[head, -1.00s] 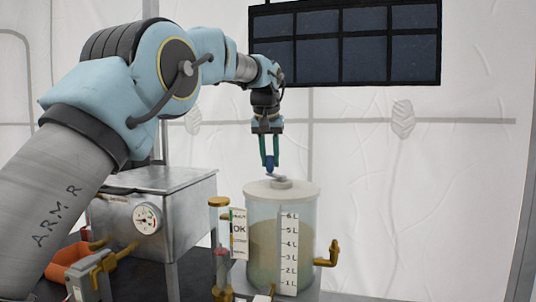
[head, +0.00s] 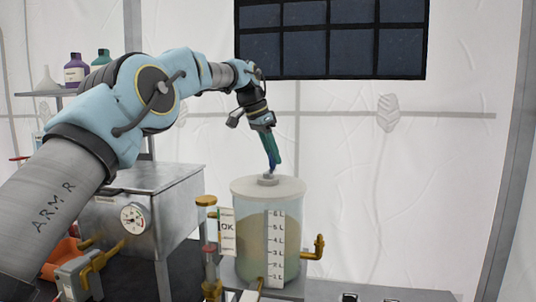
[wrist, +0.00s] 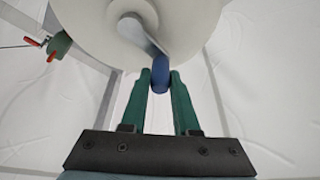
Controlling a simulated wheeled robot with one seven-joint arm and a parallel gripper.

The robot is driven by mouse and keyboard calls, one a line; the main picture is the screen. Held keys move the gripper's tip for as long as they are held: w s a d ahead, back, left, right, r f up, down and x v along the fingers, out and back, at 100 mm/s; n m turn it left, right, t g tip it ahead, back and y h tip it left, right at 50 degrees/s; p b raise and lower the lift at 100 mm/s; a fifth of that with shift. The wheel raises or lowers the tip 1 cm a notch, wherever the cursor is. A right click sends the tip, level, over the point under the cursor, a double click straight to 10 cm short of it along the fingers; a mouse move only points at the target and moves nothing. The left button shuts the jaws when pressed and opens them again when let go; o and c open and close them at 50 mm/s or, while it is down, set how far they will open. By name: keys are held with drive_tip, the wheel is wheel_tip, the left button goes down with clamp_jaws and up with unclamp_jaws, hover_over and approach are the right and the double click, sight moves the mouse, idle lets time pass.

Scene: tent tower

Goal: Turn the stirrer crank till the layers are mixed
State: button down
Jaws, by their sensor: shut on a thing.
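The stirrer vessel (head: 254,230) is a clear cylinder with a pale lid (head: 290,187) and a litre scale on its front. The crank sits on the lid: a grey arm (wrist: 143,34) with a blue handle (wrist: 160,74), clear in the wrist view. My gripper (head: 272,170) is above the lid, tilted, with its green fingers shut on the blue handle. The wrist view shows my gripper (wrist: 160,80) with one finger on each side of the handle. In the head view the fingers mostly hide the handle.
A steel box (head: 150,205) with a dial gauge (head: 133,219) stands left of the vessel. A brass valve (head: 318,247) sticks out at the vessel's right. An OK card (head: 227,233) is at its left. Bottles (head: 75,70) stand on a shelf behind my arm.

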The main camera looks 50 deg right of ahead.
drive_tip(key=shift+s+d+m+g, duration=0.15)
drive_tip(key=shift+s+m+g, duration=0.15)
drive_tip(key=shift+m, duration=0.45)
drive_tip(key=shift+s+d+m+g, duration=0.1)
drive_tip(key=shift+s+m+g, duration=0.15)
drive_tip(key=shift+m, duration=0.5)
drive_tip(key=shift+s, duration=0.15)
drive_tip(key=c, duration=0.7)
unclamp_jaws()
drive_tip(key=shift+y, duration=0.3)
drive_tip(key=shift+o, duration=0.2)
